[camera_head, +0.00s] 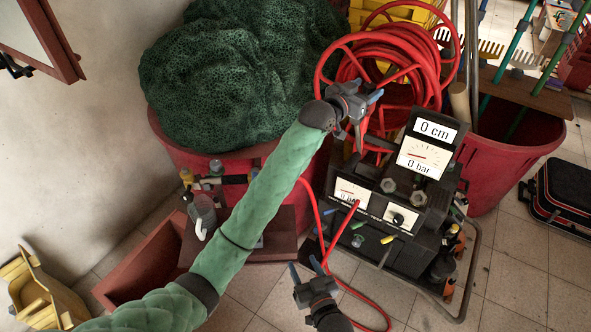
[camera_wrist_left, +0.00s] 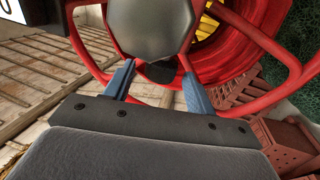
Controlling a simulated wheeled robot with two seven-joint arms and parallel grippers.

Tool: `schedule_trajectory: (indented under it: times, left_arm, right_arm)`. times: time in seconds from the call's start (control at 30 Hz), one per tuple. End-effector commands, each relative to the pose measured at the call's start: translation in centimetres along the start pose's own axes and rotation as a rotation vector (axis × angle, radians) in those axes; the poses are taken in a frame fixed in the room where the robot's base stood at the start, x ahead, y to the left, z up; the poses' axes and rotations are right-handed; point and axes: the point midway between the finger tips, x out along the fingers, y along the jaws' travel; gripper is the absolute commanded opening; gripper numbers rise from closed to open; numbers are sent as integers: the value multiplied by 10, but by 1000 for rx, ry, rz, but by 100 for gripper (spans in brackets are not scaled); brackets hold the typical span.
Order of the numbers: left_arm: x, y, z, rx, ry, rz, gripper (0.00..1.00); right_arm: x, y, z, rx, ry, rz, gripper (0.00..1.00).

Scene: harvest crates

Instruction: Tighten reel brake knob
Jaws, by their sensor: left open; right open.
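The red hose reel (camera_head: 440,75) stands behind the dark machine, wound with red hose. In the left wrist view its red frame (camera_wrist_left: 92,50) fills the upper part. A large grey faceted knob (camera_wrist_left: 155,28) sits there at the top centre, with a darker part under it between my fingertips. My left gripper (camera_head: 364,91) is at the front of the reel, open. Its blue fingertips (camera_wrist_left: 157,72) reach the lower edge of the knob; I cannot tell whether they touch it. In the head view the gripper hides the knob. My right gripper (camera_head: 304,266) is open and empty, low in front of the machine.
The dark machine (camera_head: 375,228) with gauges reading 0 cm and 0 bar stands just below my left gripper. A red tub (camera_head: 185,150) with a green net (camera_head: 230,75) is at left. Another red bin (camera_head: 520,150) holds tools at right. A red hose (camera_head: 312,205) hangs to the floor.

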Motion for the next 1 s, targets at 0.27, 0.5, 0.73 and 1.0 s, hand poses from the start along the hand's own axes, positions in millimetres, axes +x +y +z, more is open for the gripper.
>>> schedule_trajectory:
  times: [0.27, 0.5, 0.73, 1.0]
  left_arm:
    - [0, 2, -3, -4, 1, -82, 55]
    - [-24, 4, 2, 2, 1, -94, 55]
    - [-58, 7, 3, 1, 2, -93, 55]
    - [-91, 4, 18, -17, -36, -112, 55]
  right_arm:
    - [-2, -2, -18, 0, 0, 0, 50]
    - [-1, -1, -7, 0, 0, 0, 50]
    - [0, 1, 4, 0, 0, 0, 50]
    - [1, 1, 7, 0, 0, 0, 50]
